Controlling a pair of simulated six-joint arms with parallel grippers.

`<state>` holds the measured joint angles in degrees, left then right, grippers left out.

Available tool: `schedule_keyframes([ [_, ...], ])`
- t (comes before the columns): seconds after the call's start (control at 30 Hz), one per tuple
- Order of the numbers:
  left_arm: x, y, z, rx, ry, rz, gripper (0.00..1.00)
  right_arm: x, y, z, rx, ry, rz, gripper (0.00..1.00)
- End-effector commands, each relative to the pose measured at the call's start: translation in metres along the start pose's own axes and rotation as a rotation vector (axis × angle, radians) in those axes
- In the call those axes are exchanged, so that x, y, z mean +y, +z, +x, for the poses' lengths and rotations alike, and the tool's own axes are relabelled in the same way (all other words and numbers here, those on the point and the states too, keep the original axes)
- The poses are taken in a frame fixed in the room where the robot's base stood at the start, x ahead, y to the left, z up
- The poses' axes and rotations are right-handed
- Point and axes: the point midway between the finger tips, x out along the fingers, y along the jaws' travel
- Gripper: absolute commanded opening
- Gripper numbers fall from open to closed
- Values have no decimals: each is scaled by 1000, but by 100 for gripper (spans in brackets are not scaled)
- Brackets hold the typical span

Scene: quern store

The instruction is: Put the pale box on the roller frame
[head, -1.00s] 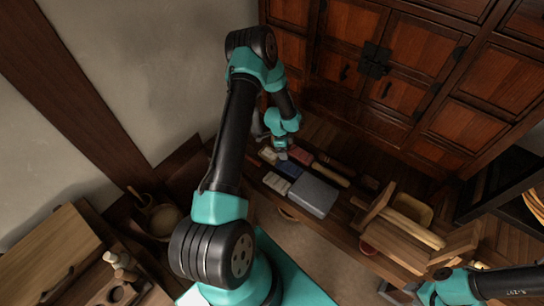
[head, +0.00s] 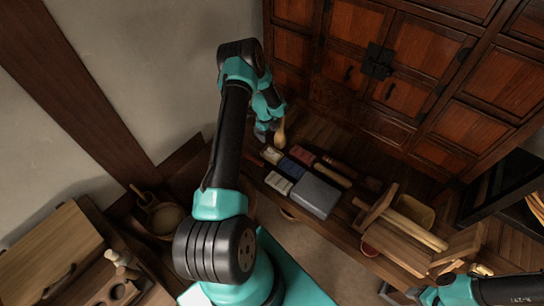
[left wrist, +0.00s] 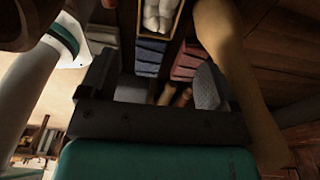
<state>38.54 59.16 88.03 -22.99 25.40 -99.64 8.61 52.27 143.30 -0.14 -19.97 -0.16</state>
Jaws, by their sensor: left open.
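My left gripper (head: 262,134) is open and empty, above the far left end of the bench. Its two dark jaws also show in the left wrist view (left wrist: 155,92). A small pale box (head: 272,154) lies just below it, apart from the jaws. A second pale, ribbed block (head: 278,183) lies nearer; I cannot tell which of the two is the task's box. A box with whitish contents shows in the left wrist view (left wrist: 160,14). The wooden roller frame (head: 405,240) stands at the bench's right, with a pale roller across it.
A blue block (head: 290,168), a red block (head: 303,155) and a grey slab (head: 314,195) lie near the pale boxes. A wooden club-shaped piece (head: 280,132) stands close beside my left gripper. A tan container (head: 416,212) is behind the roller frame. Cabinets close off the back.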

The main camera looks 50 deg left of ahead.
Motion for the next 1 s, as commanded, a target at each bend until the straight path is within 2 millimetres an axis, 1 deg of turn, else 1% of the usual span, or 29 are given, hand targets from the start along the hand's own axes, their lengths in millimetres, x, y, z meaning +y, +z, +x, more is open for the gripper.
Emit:
schedule_keyframes([
  [0.03, 1, -1, 10, 2, 3, 0, 83, 0, 0, 0, 0, 0, 0, 43],
  [0.1, 1, -1, 22, 2, 2, 0, 83, 0, 0, 0, 0, 0, 0, 43],
  [0.4, 1, -1, 72, 1, 2, -1, 83, 0, 0, 0, 0, 0, 0, 43],
  [0.53, 1, -1, 91, 1, 1, -2, 83, 0, 0, 0, 0, 0, 0, 43],
  [0.7, 0, -1, 102, 1, 0, -2, 83, 0, 0, 0, 0, 0, 0, 43],
  [1.0, 0, -1, 102, 1, 0, -2, 83, 0, 0, 0, 0, 0, 0, 43],
])
